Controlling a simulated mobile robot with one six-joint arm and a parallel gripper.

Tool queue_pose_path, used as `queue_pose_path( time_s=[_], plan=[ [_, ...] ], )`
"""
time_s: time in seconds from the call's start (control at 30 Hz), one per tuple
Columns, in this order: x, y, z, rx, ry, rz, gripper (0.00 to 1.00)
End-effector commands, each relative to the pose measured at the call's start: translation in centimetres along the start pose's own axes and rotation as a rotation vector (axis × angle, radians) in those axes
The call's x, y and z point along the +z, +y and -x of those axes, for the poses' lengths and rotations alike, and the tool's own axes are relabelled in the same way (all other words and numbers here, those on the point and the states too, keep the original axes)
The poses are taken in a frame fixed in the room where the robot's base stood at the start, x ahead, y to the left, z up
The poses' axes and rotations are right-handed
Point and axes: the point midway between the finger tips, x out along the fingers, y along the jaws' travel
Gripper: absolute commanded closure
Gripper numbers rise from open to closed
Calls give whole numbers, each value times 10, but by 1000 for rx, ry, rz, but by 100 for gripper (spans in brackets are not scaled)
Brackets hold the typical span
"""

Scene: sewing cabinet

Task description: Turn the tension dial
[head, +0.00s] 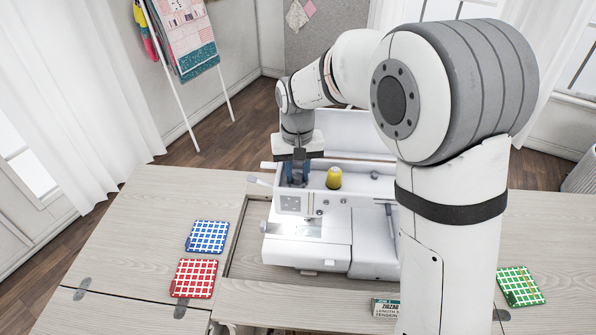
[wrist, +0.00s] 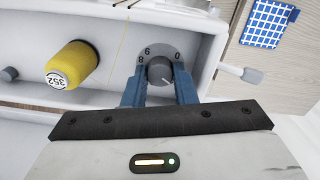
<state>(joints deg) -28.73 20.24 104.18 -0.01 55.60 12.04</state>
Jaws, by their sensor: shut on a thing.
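The white sewing machine (head: 355,215) stands in the cabinet's cutout. The tension dial (wrist: 159,70) is a dark grey knob with a pale pointer line, set in a grey numbered plate (wrist: 146,52) on the machine's top. My gripper (wrist: 160,85) has its two blue fingers on either side of the knob and is shut on it. In the head view my gripper (head: 298,175) points down at the left end of the machine, and the dial is hidden behind the fingers there. The pointer line slants down to the right in the wrist view.
A yellow thread spool (head: 334,178) stands on the machine right of my gripper. A lever (wrist: 241,73) sticks out beside the dial. Blue (head: 208,236), red (head: 194,278) and green (head: 519,286) checked squares lie on the wooden top. A small labelled box (head: 386,308) lies in front.

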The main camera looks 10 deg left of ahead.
Motion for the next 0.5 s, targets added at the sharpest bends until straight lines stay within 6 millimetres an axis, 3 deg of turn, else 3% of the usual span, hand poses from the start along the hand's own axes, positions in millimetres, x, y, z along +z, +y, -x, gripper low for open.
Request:
queue_pose_path(
  time_s=[0.5],
  plan=[
    [0,0,0,0,0,-223,98]
  ],
)
